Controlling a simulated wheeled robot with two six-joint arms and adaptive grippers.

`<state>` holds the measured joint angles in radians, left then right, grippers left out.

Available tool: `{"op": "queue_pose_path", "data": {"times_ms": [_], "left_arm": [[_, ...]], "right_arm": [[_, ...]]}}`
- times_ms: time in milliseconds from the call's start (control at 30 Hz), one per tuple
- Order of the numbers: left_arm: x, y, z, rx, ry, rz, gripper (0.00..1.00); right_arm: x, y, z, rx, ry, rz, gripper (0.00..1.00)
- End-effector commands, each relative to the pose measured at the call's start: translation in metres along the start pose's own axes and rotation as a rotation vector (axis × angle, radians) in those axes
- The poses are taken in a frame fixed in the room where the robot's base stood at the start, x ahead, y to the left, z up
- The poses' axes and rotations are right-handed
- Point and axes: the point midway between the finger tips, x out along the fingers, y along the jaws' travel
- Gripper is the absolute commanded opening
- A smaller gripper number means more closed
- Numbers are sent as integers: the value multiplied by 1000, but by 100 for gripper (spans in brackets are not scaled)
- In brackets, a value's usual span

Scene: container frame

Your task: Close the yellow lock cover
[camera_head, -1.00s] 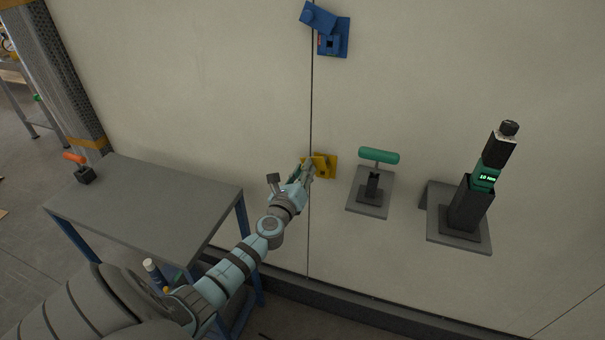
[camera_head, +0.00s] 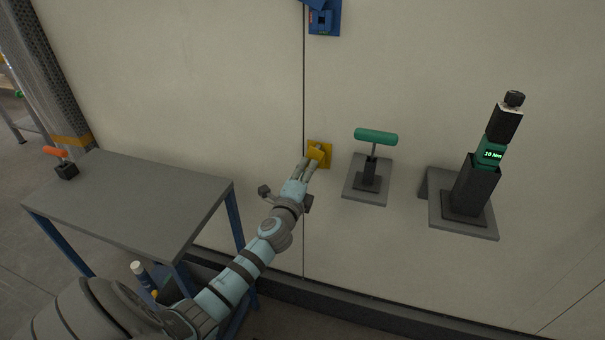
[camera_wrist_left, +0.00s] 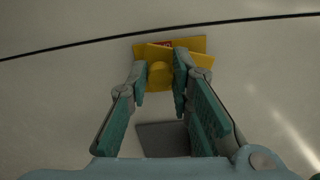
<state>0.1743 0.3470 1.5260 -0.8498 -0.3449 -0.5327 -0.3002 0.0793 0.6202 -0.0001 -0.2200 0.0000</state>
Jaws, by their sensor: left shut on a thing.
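The yellow lock (camera_head: 327,147) is mounted on the pale wall beside a dark vertical seam. Its yellow cover (camera_head: 318,153) is in front of the plate at my left gripper. My left gripper (camera_head: 312,163) reaches the lock from below left. In the left wrist view the two fingertips (camera_wrist_left: 161,76) are on either side of a rounded yellow part of the cover (camera_wrist_left: 159,70), shut on it. A yellow plate (camera_wrist_left: 195,44) with a small red label shows behind. The fingers partly hide the lock, so I cannot tell how far the cover stands open. My right gripper is out of view.
A blue lock (camera_head: 322,20) is above on the wall, cut by the top edge. A green-handled tool (camera_head: 376,138) sits in a grey wall holder to the right, close by. A torque tool (camera_head: 490,155) stands farther right. A grey table (camera_head: 140,195) is at left.

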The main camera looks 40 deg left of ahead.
Motion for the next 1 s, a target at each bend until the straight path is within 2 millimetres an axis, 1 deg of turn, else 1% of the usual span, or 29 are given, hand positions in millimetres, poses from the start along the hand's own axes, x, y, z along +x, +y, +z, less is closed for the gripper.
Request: {"op": "queue_pose_path", "data": {"times_ms": [33,200,400,633,1000], "left_arm": [[0,4,-2,-39,-1,3,0],[-1,5,-8,-168,0,4,0],[0,5,-13,-275,-2,4,0],[0,4,-16,-336,-1,5,0],[-1,4,-16,-349,-2,6,0]], "right_arm": [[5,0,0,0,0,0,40],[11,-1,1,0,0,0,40],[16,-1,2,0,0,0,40],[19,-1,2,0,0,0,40],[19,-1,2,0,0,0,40]]}}
